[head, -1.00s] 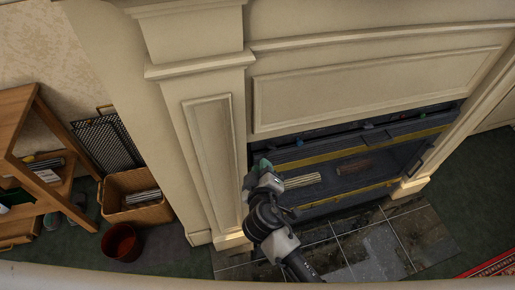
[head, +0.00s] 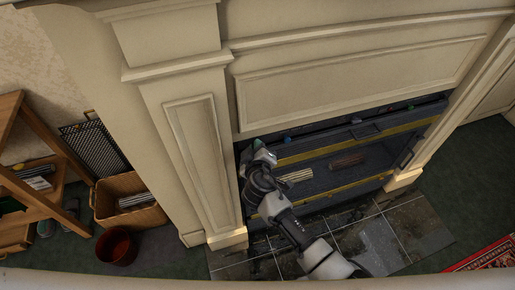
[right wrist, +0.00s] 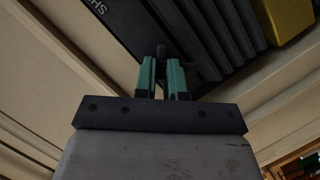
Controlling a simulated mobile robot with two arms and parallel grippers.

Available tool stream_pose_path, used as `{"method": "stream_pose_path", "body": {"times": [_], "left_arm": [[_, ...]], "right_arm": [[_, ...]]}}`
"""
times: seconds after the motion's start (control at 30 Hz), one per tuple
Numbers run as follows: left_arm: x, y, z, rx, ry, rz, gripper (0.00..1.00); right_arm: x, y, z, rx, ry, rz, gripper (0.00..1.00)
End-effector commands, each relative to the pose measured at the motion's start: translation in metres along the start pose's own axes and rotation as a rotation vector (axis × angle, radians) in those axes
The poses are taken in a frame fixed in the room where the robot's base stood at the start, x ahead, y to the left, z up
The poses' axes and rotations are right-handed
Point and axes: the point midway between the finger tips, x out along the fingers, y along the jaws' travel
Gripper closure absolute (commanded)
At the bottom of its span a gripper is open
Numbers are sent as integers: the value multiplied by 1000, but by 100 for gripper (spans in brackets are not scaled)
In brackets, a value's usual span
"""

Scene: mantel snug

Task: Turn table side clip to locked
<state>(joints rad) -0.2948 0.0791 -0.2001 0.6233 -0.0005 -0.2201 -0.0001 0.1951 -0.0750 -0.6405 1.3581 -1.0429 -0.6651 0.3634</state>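A dark table (head: 320,168) with yellow edge strips stands in the fireplace opening in the head view. My right gripper (head: 250,146) is at its left end, by the cream pillar. In the right wrist view the green fingers of my right gripper (right wrist: 162,76) stand either side of a small dark clip (right wrist: 161,51) on the table's dark side. The clip fills the narrow gap between them, and they look closed on it. The clip is hidden behind the gripper in the head view. My left gripper is not in view.
A pale slatted piece (head: 296,176) and a brown block (head: 347,160) lie on the table. The cream pillar (head: 195,150) is close to my right gripper. A wicker basket (head: 128,203), red bucket (head: 117,246) and wooden shelf (head: 35,200) stand left. Dark tiles (head: 370,245) in front are bare.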

Motion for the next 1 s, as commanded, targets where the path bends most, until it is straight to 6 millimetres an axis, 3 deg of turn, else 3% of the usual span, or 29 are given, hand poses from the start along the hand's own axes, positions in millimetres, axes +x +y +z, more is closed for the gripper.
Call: {"method": "stream_pose_path", "body": {"times": [0.47,1.0], "left_arm": [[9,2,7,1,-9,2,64],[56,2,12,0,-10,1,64]], "right_arm": [[2,1,1,-54,0,30,100],[3,-3,4,-437,-3,195,100]]}}
